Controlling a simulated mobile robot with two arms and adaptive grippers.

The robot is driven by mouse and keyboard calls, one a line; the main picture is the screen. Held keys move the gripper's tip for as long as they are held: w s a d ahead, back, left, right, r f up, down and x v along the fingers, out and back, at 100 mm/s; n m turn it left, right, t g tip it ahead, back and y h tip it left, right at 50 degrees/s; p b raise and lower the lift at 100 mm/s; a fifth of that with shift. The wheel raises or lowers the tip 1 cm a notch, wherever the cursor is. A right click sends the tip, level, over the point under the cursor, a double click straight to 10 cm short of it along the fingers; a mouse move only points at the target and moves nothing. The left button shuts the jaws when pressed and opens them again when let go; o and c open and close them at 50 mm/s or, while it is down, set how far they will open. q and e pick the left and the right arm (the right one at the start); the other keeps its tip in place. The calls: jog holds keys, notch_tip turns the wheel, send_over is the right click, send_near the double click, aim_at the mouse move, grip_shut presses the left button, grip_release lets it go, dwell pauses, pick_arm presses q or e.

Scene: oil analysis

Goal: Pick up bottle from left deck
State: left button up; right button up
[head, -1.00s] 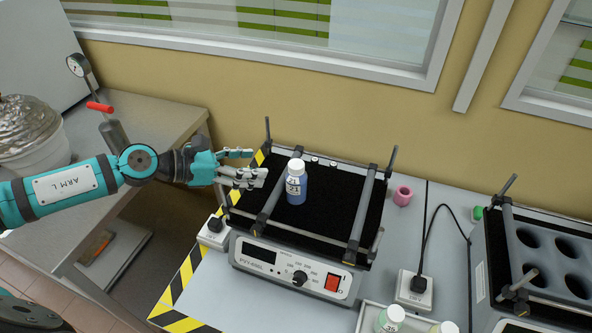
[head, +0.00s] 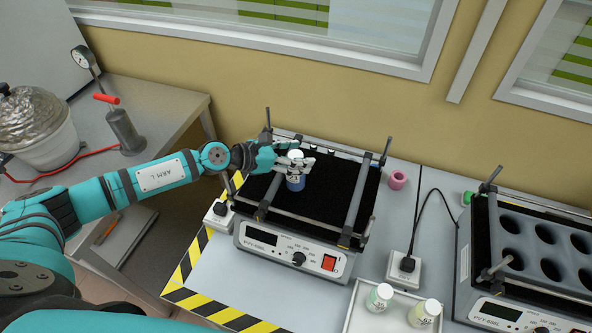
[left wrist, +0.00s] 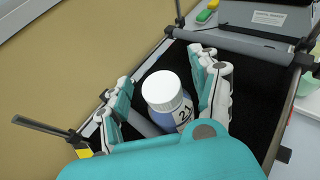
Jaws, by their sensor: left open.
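A blue bottle with a white cap and a label reading 21 (head: 295,184) stands upright on the black deck (head: 335,190) of the left shaker, near its left bar. My left gripper (head: 296,163) is at the bottle, its fingers partly covering it in the head view. In the left wrist view the bottle (left wrist: 167,101) stands between the two open fingers (left wrist: 167,100), with gaps visible on both sides. My right gripper is not in view.
A white tray (head: 350,318) with two capped bottles lies in front at right. A second device with round holes (head: 535,250) stands at the right. Upright posts and bars frame the deck.

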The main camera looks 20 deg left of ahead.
pick_arm(q)
grip_shut()
dwell(0.5)
